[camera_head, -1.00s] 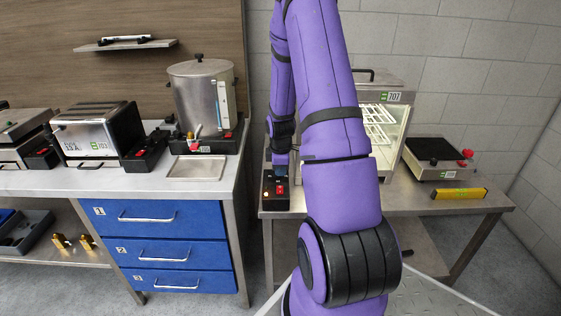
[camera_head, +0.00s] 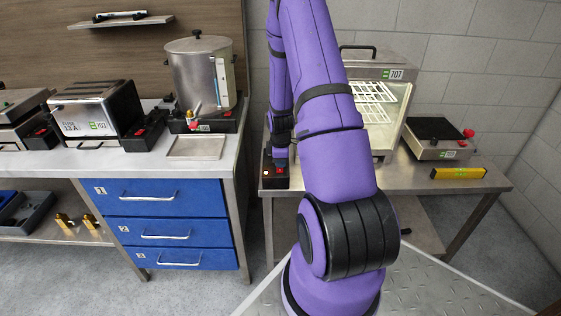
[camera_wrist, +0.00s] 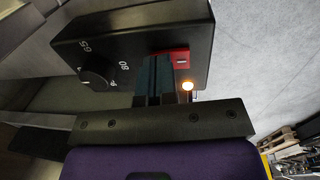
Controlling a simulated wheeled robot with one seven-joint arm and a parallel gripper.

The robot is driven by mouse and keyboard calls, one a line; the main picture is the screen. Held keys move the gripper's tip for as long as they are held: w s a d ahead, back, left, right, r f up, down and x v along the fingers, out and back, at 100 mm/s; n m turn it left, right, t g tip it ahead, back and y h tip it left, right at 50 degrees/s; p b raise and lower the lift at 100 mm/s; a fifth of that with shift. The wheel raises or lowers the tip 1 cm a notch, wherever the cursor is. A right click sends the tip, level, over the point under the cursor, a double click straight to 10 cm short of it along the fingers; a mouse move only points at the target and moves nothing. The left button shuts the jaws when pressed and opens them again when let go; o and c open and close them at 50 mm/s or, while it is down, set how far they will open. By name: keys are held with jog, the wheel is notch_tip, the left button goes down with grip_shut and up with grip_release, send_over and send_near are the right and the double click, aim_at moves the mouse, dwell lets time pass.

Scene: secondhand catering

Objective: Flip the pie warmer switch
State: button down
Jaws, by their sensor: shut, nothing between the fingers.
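The pie warmer (camera_head: 395,100) is a glass-fronted cabinet labelled 707, partly hidden behind my arm. Its black control box (camera_wrist: 120,38) is at its left side; the box also shows in the head view (camera_head: 268,183). A black knob (camera_wrist: 97,70) with a number scale is farther left. My gripper (camera_wrist: 157,62) is shut and empty, its fingertips at the box face overlapping the switch's edge. I cannot tell whether they touch it.
A hotplate-like unit (camera_head: 437,140) with a red knob and a yellow bar (camera_head: 458,173) are on the steel table right of the warmer. A metal urn (camera_head: 200,75) and a toaster (camera_head: 95,110) stand on the left counter, above blue drawers (camera_head: 165,194).

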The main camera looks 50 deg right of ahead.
jog(key=shift+d+f+g+y, duration=0.15)
jog(key=shift+f+g+y, duration=0.15)
jog(key=shift+f+y, duration=0.1)
jog(key=shift+s+a, duration=0.25)
jog(key=shift+a, duration=0.05)
jog(key=shift+s+a, duration=0.4)
jog(key=shift+a, duration=0.1)
jog(key=shift+r, duration=0.1)
